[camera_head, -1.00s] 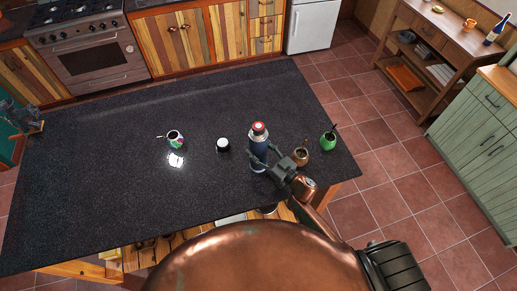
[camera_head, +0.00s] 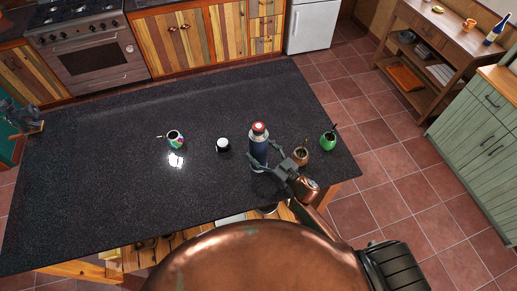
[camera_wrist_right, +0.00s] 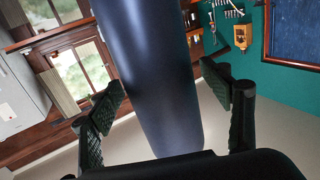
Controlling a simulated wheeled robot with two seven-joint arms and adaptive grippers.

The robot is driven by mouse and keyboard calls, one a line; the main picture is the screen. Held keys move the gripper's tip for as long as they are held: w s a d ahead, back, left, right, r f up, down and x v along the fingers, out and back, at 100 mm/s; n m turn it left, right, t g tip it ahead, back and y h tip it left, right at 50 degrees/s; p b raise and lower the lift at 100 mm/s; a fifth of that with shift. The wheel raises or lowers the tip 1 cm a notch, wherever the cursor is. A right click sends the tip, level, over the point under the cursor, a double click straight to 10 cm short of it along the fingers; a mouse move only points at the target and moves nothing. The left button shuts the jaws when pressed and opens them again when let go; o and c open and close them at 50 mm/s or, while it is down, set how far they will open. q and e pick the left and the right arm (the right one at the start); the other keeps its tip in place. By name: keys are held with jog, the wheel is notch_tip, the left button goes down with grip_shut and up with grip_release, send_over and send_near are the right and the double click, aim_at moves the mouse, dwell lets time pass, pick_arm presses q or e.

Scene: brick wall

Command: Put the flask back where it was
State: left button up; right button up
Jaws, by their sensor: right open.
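The flask (camera_head: 258,150) is dark blue with a red and grey top and stands upright on the black counter (camera_head: 110,190). My right gripper (camera_head: 267,159) is at the flask's right side in the head view, with its fingers spread. In the right wrist view the flask's dark body (camera_wrist_right: 155,75) stands between the open fingers of my right gripper (camera_wrist_right: 168,108), with gaps on both sides. My left gripper is not in view.
A brown mate cup (camera_head: 301,156) stands close to my right gripper, and a green one (camera_head: 328,141) is further right. A white and black round container (camera_head: 222,145) and a colourful cup (camera_head: 175,139) stand to the left. The left part of the counter is clear.

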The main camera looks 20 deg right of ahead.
jog(key=b+v, duration=0.2)
jog(key=v, duration=0.9)
jog(key=shift+s, duration=0.1)
jog(key=shift+c, duration=0.5)
dwell(0.8)
